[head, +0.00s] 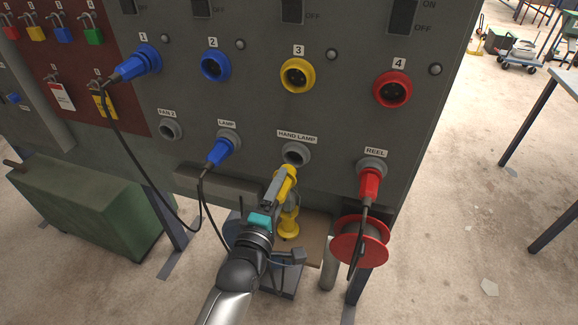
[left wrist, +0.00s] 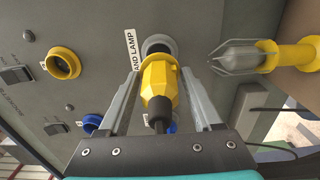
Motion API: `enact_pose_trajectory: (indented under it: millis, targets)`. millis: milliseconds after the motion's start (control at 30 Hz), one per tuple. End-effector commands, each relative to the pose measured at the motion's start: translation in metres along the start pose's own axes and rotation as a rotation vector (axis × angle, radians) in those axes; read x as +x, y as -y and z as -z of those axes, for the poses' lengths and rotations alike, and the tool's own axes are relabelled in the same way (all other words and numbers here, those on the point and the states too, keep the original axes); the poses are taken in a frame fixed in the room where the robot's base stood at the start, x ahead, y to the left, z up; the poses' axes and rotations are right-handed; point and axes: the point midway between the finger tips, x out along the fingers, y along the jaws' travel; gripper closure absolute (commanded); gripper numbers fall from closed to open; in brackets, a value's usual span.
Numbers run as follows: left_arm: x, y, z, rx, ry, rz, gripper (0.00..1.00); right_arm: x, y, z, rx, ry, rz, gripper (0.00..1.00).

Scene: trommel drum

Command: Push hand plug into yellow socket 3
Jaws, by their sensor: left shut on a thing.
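The yellow hand plug (head: 290,178) is between the fingers of my left gripper (head: 282,183), which is shut on it. In the left wrist view the plug (left wrist: 159,85) points at the grey HAND LAMP holder (left wrist: 157,45). In the head view the holder (head: 296,152) is just above the plug; I cannot tell whether the plug's front is still inside it. Yellow socket 3 (head: 297,75) is higher on the panel, open and empty, and also shows in the left wrist view (left wrist: 62,63). My right gripper is not in view.
Blue socket 2 (head: 215,66) and red socket 4 (head: 392,89) flank socket 3, both empty. A blue plug (head: 137,66) is in socket 1. Blue lamp plug (head: 220,150) and red reel plug (head: 370,184) hang beside my gripper. A yellow hand lamp (head: 288,222) hangs below.

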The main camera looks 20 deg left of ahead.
Motion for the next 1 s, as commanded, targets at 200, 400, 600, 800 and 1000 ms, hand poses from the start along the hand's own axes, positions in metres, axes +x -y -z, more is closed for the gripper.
enact_pose_trajectory:
  millis: [200,400,600,800,1000]
  targets:
    - [-0.001,-0.001,0.000,0.001,0.000,-0.002,1.00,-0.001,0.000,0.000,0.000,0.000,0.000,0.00]
    - [-0.012,-0.002,0.000,0.002,0.000,-0.001,1.00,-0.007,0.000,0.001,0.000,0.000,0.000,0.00]
    - [-0.024,-0.002,0.000,0.001,0.000,-0.002,1.00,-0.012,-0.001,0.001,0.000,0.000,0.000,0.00]
    - [-0.036,-0.001,0.000,0.002,0.000,-0.001,1.00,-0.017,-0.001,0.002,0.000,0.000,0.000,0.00]
    - [-0.047,-0.001,0.000,0.001,0.000,-0.002,1.00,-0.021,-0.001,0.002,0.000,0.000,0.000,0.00]
